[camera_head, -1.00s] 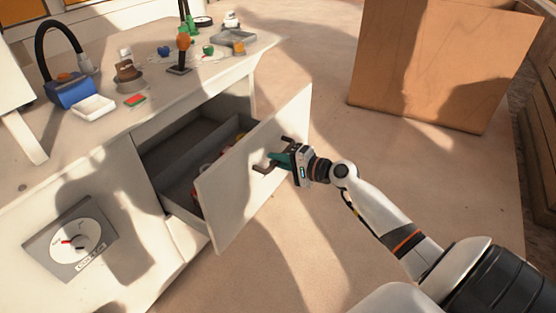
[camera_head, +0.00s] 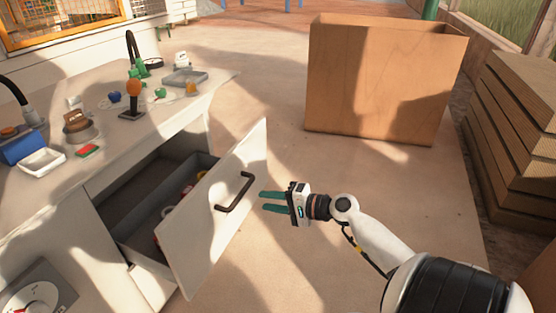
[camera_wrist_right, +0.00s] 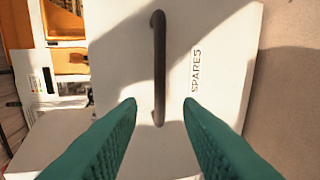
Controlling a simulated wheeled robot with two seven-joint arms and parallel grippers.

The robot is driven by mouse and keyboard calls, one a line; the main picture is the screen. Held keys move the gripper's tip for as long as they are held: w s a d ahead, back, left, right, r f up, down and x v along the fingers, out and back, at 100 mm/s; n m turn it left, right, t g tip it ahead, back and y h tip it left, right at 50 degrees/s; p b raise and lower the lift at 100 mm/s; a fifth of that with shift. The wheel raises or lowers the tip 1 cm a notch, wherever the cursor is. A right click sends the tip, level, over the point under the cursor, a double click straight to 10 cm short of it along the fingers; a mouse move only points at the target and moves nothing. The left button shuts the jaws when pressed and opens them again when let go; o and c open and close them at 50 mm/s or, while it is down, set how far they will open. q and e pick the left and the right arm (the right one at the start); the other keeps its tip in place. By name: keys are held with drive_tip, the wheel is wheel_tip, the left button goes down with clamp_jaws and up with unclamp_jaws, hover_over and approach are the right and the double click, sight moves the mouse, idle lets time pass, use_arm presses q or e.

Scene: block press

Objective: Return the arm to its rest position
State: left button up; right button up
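My right gripper (camera_head: 273,202) is open and empty, just right of the black handle (camera_head: 235,192) of the pulled-out drawer (camera_head: 214,215). There is a gap between its teal fingertips and the handle. In the right wrist view the two fingers (camera_wrist_right: 160,115) are spread apart, with the handle (camera_wrist_right: 159,65) ahead of them on the drawer front (camera_wrist_right: 215,60) marked "SPARES". My right arm (camera_head: 375,243) reaches in from the lower right. My left gripper is not in the head view.
The white workbench (camera_head: 185,108) holds small parts, a blue box (camera_head: 22,145) and a grey tray (camera_head: 184,77). A large cardboard box (camera_head: 380,85) stands on the floor at the back. Stacked brown slabs (camera_head: 510,125) are at the right. The floor around my right arm is clear.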

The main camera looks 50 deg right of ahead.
drive_tip(key=shift+v, duration=1.1)
drive_tip(key=shift+f, duration=0.1)
